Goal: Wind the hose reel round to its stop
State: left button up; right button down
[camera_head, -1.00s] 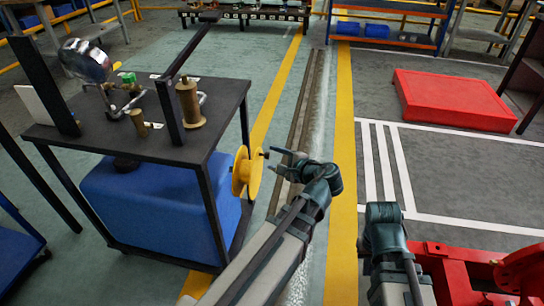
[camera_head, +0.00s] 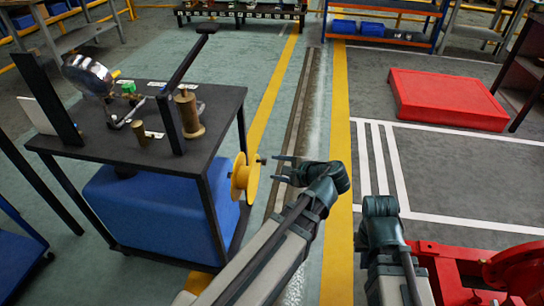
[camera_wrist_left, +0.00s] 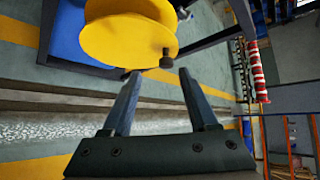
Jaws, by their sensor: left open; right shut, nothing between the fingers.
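The hose reel (camera_head: 239,178) is a yellow spool on the right side of the pumpset stand. A small dark crank knob (camera_head: 263,160) sticks out from its outer face. My left gripper (camera_head: 276,169) is open, just right of the reel, with its fingers pointing at it. In the left wrist view the yellow reel (camera_wrist_left: 125,40) fills the upper left. Its dark knob (camera_wrist_left: 166,60) shows just beyond the gap between the two open fingertips (camera_wrist_left: 158,76), nearer the right one; nothing is held. My right arm shows at the lower right, but its fingers are hidden.
The dark stand top (camera_head: 100,140) carries a gauge, brass fittings and a tall dark bar. A blue tank (camera_head: 160,215) sits below it. Red machinery (camera_head: 470,270) is close to my right arm. A red platform (camera_head: 447,98) lies further back. The floor between is clear.

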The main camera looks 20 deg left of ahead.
pick_arm(q)
jog(key=w+a+r+m+g+h+p, duration=0.2)
jog(key=r+h+p, duration=0.3)
jog(key=p, duration=0.5)
jog(key=w+a+r+m+g+h+p, duration=0.2)
jog(key=r+h+p, duration=0.4)
jog(key=p, duration=0.5)
jog(key=shift+a+r+m+g, duration=0.3)
jog(key=shift+a+r+m, duration=0.25)
jog(key=shift+a, duration=0.7)
pick_arm(e)
notch_tip(320, 180, up, 23)
jog(key=shift+r, duration=0.15)
pick_arm(q)
jog(key=shift+f, duration=0.1)
pick_arm(e)
jog(key=shift+a, duration=0.1)
pick_arm(q)
notch_tip(320, 180, down, 14)
jog(key=b, duration=1.4)
jog(key=shift+r, duration=0.2)
pick_arm(e)
notch_tip(320, 180, down, 14)
jog(key=shift+r, duration=0.1)
pick_arm(q)
grip_shut()
